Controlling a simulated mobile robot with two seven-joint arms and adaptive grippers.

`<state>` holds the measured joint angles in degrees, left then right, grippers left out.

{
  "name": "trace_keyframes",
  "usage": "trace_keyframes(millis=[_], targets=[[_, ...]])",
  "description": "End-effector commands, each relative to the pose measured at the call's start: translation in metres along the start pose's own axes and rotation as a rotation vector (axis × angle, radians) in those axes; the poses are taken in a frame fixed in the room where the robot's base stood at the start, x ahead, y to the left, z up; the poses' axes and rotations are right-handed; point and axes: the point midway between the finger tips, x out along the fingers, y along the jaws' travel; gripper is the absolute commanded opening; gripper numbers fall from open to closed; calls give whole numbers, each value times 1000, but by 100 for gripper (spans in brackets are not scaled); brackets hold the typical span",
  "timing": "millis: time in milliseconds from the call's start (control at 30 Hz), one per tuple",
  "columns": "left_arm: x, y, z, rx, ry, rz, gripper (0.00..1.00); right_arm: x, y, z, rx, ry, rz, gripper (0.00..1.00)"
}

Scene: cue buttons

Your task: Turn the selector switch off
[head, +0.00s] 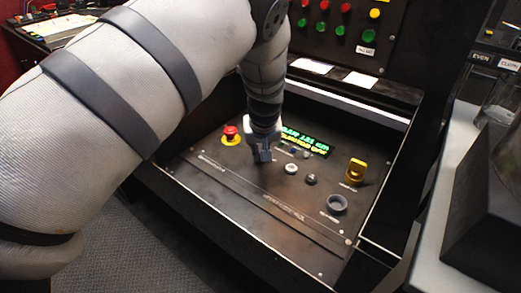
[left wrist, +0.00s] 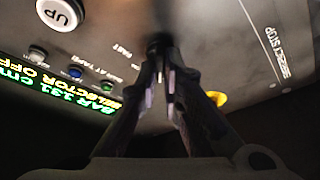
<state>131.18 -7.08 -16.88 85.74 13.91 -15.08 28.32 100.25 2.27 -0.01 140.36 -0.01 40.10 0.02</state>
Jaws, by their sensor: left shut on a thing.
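The control panel (head: 225,170) is a dark sloping face with several buttons. My left gripper (head: 262,155) reaches down onto it, between the red stop button and the small buttons. In the left wrist view its fingers (left wrist: 167,62) are close together on a small dark knob, which looks like the selector switch (left wrist: 158,41). The knob is mostly hidden by the fingers, and I cannot tell which way it points. The green display (head: 307,141) shows larger in the left wrist view (left wrist: 70,97) and reads "BAR 131 cm" and "SELECTOR OFF". My right gripper is out of view.
A red stop button (head: 230,131) on a yellow base lies left of the gripper. An upright panel with red and green buttons (head: 322,28) stands behind.

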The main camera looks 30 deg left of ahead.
Motion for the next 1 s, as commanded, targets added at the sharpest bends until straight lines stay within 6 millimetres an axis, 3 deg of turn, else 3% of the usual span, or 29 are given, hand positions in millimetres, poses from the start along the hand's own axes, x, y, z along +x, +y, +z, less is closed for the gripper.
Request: trace_keyframes(millis=[533, 633, 1000], targets=[[1, 0, 2, -26, -5, -12, 0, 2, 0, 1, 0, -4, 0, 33], [1, 0, 2, -25, -5, -12, 26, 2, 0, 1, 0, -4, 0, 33], [-7, 1, 0, -24, -1, -10, 28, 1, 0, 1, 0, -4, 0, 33]])
